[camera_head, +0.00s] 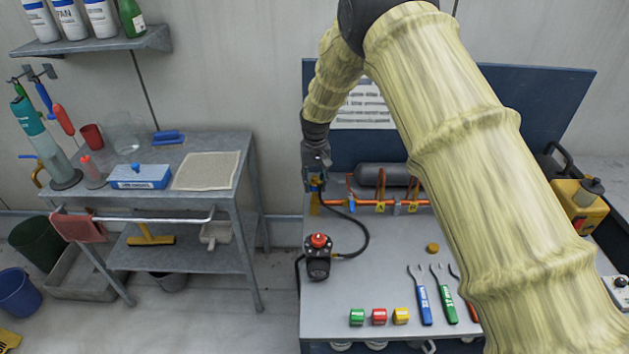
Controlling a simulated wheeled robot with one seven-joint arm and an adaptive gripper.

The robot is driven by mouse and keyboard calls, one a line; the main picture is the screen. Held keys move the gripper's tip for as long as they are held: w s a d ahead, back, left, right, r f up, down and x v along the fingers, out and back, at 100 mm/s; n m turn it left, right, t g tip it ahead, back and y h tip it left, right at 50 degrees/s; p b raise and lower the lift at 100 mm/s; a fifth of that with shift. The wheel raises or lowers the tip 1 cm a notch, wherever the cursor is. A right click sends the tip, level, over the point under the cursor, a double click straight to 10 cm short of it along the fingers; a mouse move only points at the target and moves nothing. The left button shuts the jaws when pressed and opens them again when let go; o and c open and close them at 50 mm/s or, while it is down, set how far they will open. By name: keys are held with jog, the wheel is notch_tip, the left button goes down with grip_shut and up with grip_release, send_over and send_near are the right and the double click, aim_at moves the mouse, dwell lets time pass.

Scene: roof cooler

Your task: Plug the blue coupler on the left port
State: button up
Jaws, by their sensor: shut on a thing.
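My gripper (316,168) is at the left end of the bench, pointing down and shut on the end of a black hose (364,232), at its coupler. The coupler is small and mostly hidden by the fingers; its blue colour cannot be made out. The hose loops down to a black gauge-like unit with a red top (318,258). An orange pipe (368,203) with yellow-tagged fittings runs along the back. Its left end, by a yellow-orange piece (315,203), is just below my gripper. Whether the coupler touches a port cannot be told.
A grey cylinder (385,174) lies behind the pipe. Green, red and yellow blocks (379,316) and several coloured-handled tools (423,300) lie at the bench's front. My arm covers the bench's right part. A metal cart (250,220) stands left, across a gap.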

jog(key=shift+f, duration=0.4)
dwell(0.4)
jog(key=o, duration=1.2)
jog(key=shift+c, duration=0.2)
jog(key=shift+r, duration=0.1)
